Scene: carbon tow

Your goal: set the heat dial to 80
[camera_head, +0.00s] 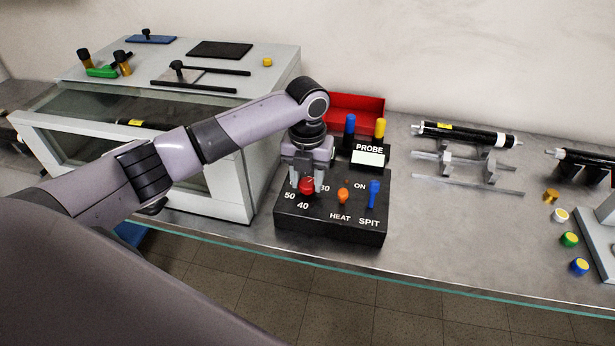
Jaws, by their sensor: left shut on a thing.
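The black control box (345,248) sits near the front edge of the bench, with its printed face up. The red dial knob (306,186) is at its left side, with 50 and 40 printed in front of it and a partly hidden number at its right. My left gripper (306,180) points down over the knob and is shut on it. The gripper covers the back of the dial, so its pointer setting cannot be read. An orange switch (343,196) stands above HEAT and a blue switch (374,192) above SPIT. My right gripper is out of view.
A PROBE display (368,158) with blue and yellow posts stands behind the box. A red tray (358,106) is by the wall. A glass-fronted cabinet (236,186) is at the left. Black tubes (465,135) and coloured caps (569,239) lie at the right.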

